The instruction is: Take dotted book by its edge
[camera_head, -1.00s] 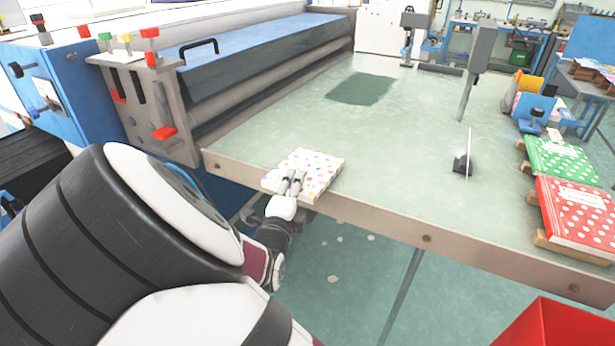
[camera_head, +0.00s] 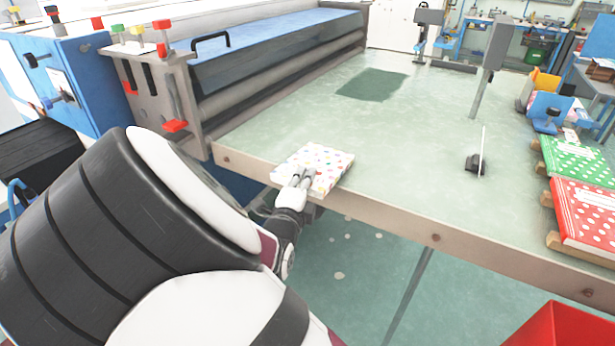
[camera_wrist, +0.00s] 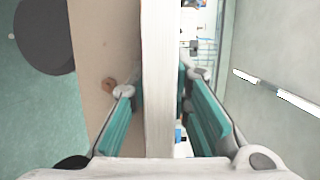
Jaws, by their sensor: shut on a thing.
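The dotted book (camera_head: 325,164), white with coloured dots, lies at the front edge of the green table, with its near edge overhanging. My gripper (camera_head: 302,176) reaches it from the front and is shut on that near edge. In the wrist view, the book's pale page edge (camera_wrist: 158,90) runs between the two teal-padded fingers of my gripper (camera_wrist: 160,105). The underside of the book and the lower finger are hidden in the head view.
The table (camera_head: 400,170) is mostly bare beyond the book. A blue machine with rollers (camera_head: 270,60) stands at the left. Green (camera_head: 574,158) and red (camera_head: 585,212) dotted books rest on wooden supports at the right. A red bin (camera_head: 560,328) is at the lower right.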

